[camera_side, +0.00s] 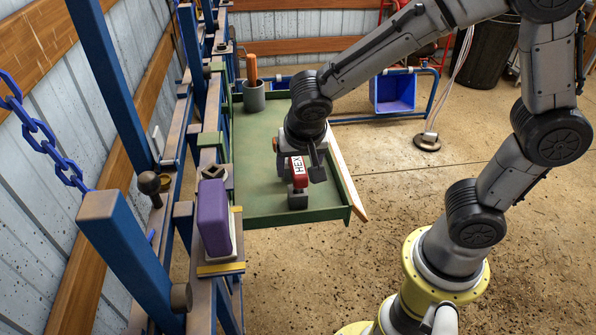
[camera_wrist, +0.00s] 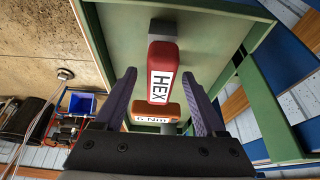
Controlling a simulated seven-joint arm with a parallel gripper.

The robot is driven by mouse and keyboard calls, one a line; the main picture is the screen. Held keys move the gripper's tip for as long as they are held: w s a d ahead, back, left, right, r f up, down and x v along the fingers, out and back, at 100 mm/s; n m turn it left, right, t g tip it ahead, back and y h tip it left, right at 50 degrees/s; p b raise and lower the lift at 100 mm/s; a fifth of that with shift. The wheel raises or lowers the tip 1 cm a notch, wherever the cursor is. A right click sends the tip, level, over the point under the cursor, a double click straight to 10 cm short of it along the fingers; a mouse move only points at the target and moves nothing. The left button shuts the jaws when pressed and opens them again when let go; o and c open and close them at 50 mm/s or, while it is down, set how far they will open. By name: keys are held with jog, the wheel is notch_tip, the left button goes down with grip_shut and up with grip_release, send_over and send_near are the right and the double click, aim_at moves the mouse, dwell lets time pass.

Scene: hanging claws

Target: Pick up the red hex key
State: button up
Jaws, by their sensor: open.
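The red hex key (camera_side: 300,178) has a red handle with a white "HEX" label. In the side view it stands upright over a grey block (camera_side: 298,200) on the green tray (camera_side: 262,205). My gripper (camera_side: 305,168) is directly above and around its upper part. In the wrist view the red hex key (camera_wrist: 161,62) shows between the two open fingers of my gripper (camera_wrist: 160,80), with a gap on each side. I see no finger contact. Its shaft is hidden.
An orange-handled tool with a "Nm" label (camera_wrist: 152,112) shows beyond the key in the wrist view. A grey cup (camera_side: 254,98) holds an orange handle at the tray's back. A purple block (camera_side: 213,218) and blue frame (camera_side: 130,255) stand left. The tray has a raised green rim.

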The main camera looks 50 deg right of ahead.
grip_shut()
dwell(0.3)
jog(key=shift+r, duration=0.15)
notch_tip(320, 180, up, 18)
dwell(0.7)
jog(key=c, duration=0.6)
grip_release()
jog(key=shift+c, duration=0.2)
grip_shut()
